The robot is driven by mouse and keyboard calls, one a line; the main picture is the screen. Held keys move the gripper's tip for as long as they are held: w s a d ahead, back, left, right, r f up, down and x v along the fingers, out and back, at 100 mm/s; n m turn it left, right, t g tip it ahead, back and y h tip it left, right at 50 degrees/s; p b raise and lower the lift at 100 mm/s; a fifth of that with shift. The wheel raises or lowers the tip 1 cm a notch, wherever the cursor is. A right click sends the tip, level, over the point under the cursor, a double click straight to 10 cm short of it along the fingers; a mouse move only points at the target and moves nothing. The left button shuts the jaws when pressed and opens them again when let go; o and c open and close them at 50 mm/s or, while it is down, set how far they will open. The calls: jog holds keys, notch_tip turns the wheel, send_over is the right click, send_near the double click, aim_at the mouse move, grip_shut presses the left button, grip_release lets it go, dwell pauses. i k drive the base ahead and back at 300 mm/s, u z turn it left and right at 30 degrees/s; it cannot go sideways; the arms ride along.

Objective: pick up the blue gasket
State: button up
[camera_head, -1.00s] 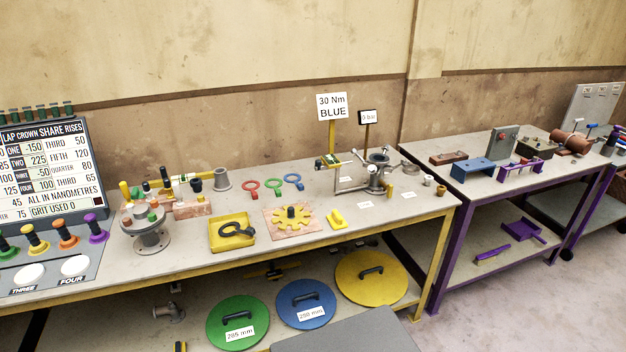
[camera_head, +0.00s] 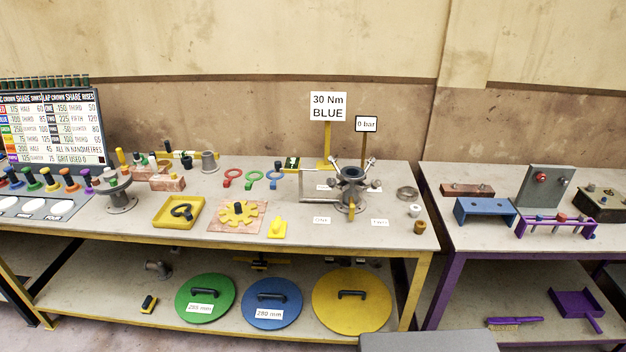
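The blue gasket (camera_head: 273,185) is a small ring with a handle tab. It lies flat on the grey top of the yellow-framed bench, at the right end of a row with a green ring (camera_head: 252,186) and a red ring (camera_head: 229,183). It lies left of the metal flanged fitting (camera_head: 352,180) and appears uncovered. My gripper is not in view, so its state and distance from the gasket do not show.
A yellow tray (camera_head: 160,222) and a yellow gear (camera_head: 238,212) on a board lie in front of the rings. A sign (camera_head: 328,107) reading "30 Nm BLUE" stands behind. A purple-framed bench (camera_head: 500,242) stands right, across a gap.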

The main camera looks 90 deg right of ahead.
aim_at(273, 185)
jog(key=k, duration=0.6)
jog(key=z, duration=1.35)
jog(key=i, duration=0.9)
